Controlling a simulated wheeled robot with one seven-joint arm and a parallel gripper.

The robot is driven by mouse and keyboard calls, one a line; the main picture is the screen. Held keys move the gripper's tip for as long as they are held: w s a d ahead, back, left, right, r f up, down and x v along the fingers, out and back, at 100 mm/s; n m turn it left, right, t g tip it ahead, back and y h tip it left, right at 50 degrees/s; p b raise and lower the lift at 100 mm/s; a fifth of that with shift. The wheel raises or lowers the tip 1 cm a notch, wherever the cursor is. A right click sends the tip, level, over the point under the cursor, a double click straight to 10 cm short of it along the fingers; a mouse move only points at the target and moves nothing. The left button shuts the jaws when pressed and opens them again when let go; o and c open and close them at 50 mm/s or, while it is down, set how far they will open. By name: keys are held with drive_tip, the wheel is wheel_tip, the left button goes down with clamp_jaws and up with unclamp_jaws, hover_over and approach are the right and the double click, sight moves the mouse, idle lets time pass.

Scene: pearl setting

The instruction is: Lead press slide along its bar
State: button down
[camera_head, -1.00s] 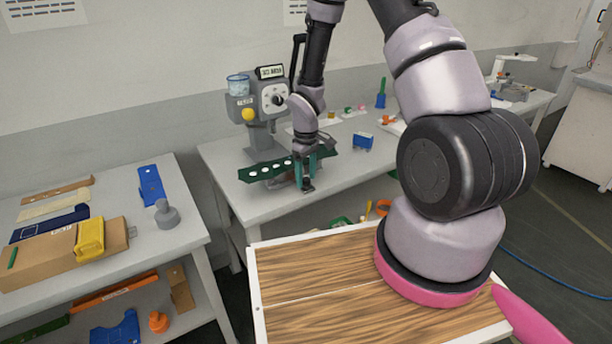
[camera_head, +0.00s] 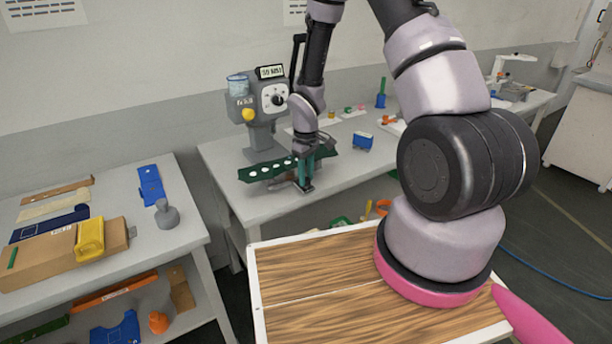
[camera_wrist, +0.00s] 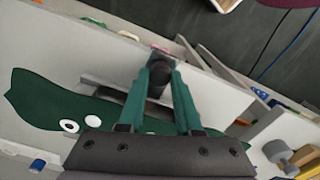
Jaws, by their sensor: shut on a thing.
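My gripper (camera_head: 305,183) points down at the front of the middle bench, beside a dark green plate (camera_head: 264,171) with white round spots. In the wrist view its two teal fingers (camera_wrist: 160,78) close in on a dark round knob (camera_wrist: 158,84), which I take to be the slide's grip. A grey bar (camera_wrist: 108,94) runs left from the knob, next to the green plate (camera_wrist: 35,100). The fingers hide much of the slide. The grey press (camera_head: 262,110), with a dial, a display and a yellow knob, stands behind the plate.
A left table (camera_head: 130,220) holds a yellow part (camera_head: 90,238) and a grey weight (camera_head: 166,215). A wood-topped surface (camera_head: 320,290) is in front.

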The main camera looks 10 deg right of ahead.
sight(292, 161)
drive_tip(key=shift+w, duration=0.1)
idle(0.7)
drive_tip(key=w, duration=0.2)
drive_tip(key=w+a, duration=0.1)
drive_tip(key=w, duration=0.2)
drive_tip(key=w+a, duration=0.1)
drive_tip(key=w, duration=0.1)
drive_tip(key=shift+w+a, duration=0.25)
drive_tip(key=shift+w, duration=0.15)
drive_tip(key=c, duration=0.6)
unclamp_jaws()
wheel_tip(292, 161, up, 11)
drive_tip(key=shift+f, duration=0.1)
